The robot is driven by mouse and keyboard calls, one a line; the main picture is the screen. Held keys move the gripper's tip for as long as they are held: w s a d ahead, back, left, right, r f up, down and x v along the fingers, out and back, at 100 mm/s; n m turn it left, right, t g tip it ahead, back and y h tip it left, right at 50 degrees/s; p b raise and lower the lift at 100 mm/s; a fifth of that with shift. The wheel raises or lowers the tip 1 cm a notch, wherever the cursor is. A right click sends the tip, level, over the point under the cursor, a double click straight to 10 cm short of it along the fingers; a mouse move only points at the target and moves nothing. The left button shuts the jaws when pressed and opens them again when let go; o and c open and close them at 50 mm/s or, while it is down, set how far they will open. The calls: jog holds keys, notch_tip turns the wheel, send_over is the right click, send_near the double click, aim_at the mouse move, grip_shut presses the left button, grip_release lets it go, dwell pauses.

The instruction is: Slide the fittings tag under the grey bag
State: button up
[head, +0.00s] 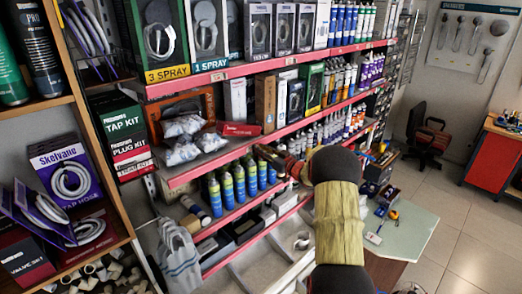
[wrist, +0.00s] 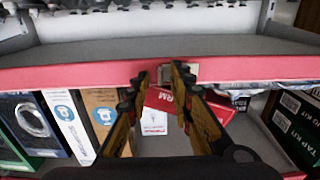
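My gripper (wrist: 160,75) is at the red edge of the middle shelf, with its two fingers apart. A small pale tag (wrist: 193,72) sits on that edge, partly hidden behind the right finger in the wrist view; its print is unreadable. Whether the fingers touch it is unclear. In the head view my gripper (head: 268,157) covers that spot. Pale grey plastic bags (head: 183,125) lie on the middle shelf, left of my gripper. Grey plastic (wrist: 241,101) shows right of the fingers in the wrist view, whose left and right are reversed.
A red box (head: 239,130) lies on the shelf between the bags and my gripper; it shows behind the fingers in the wrist view (wrist: 162,99). Blue bottles (head: 239,182) stand on the shelf below.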

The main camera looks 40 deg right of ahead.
jog(key=shift+c, duration=1.2)
grip_shut()
